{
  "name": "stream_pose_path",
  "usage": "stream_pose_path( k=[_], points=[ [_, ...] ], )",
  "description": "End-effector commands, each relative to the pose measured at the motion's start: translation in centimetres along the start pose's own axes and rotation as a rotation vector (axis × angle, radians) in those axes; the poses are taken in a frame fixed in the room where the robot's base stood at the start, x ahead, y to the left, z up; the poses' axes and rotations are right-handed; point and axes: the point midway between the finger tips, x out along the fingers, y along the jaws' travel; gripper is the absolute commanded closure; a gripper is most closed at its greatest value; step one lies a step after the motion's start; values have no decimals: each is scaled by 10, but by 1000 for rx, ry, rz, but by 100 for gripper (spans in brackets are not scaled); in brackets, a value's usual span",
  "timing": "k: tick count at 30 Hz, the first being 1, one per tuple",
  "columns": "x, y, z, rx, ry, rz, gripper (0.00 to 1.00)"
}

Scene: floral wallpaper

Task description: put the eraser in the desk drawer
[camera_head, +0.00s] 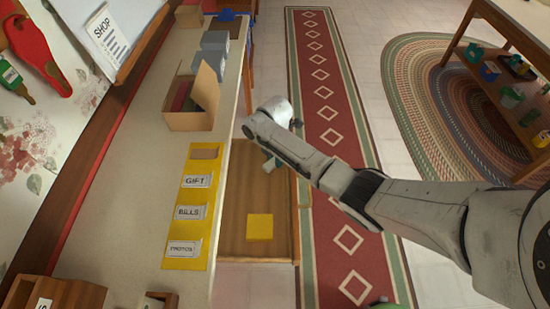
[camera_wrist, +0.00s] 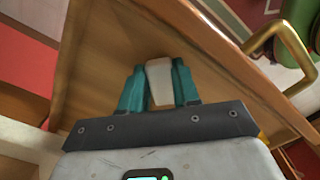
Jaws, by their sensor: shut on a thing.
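The desk drawer (camera_head: 236,202) is pulled out from the desk's right side, with a wooden floor. In the wrist view its interior (camera_wrist: 105,55) and brass handle (camera_wrist: 290,40) show. My gripper (camera_wrist: 160,72) has teal fingers shut on a small whitish block, which looks like the eraser (camera_wrist: 160,88). In the head view my gripper (camera_head: 270,163) is over the far part of the drawer, and the eraser is hard to make out there. How high the eraser is above the drawer floor I cannot tell.
A yellow pad (camera_head: 259,226) lies in the drawer's near part; the floor around it is clear. On the desk are a yellow label strip (camera_head: 180,249) marked GIFT and BILLS and an open cardboard box (camera_head: 190,121). A shelf (camera_head: 490,90) stands at right.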

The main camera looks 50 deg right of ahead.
Motion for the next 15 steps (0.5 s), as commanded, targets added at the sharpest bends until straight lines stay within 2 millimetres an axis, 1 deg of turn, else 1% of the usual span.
stream_pose_path(
  k=[3, 10, 13, 14, 15],
  points=[
    [6, 0, 0, 0, -1, 1, 98],
    [6, 0, 0, 0, 0, 1, 98],
    [10, 0, 0, 0, 0, 1, 98],
    [10, 0, 0, 0, 0, 1, 68],
    [9, 0, 0, 0, 0, 1, 65]
  ],
)
